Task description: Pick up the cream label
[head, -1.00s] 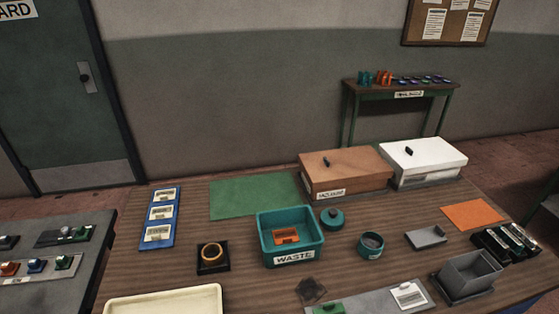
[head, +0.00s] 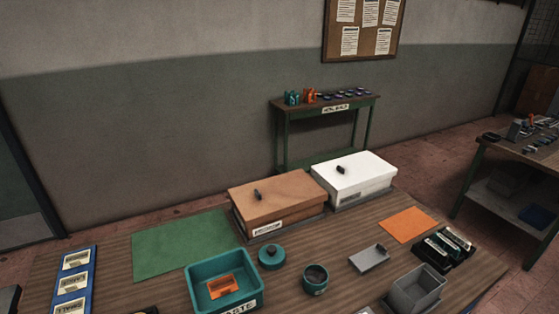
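Several cream cards with dark print sit in a blue holder (head: 92,272) at the left; the upper cream card (head: 76,261) shows whole, and the lowest is cut by the bottom edge. I cannot tell whether one of these is the cream label. A pale label that lay on a grey plate at the front is now almost wholly below the picture. An orange label (head: 222,287) lies in the teal waste bin (head: 193,283). My gripper is not in view.
On the table stand a brown box (head: 275,197), a white box (head: 354,177), a teal lid (head: 272,256), a teal pot (head: 315,281), a grey tray (head: 369,258) and a grey open box (head: 415,290). A green mat (head: 184,243) and orange sheet (head: 407,225) are bare.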

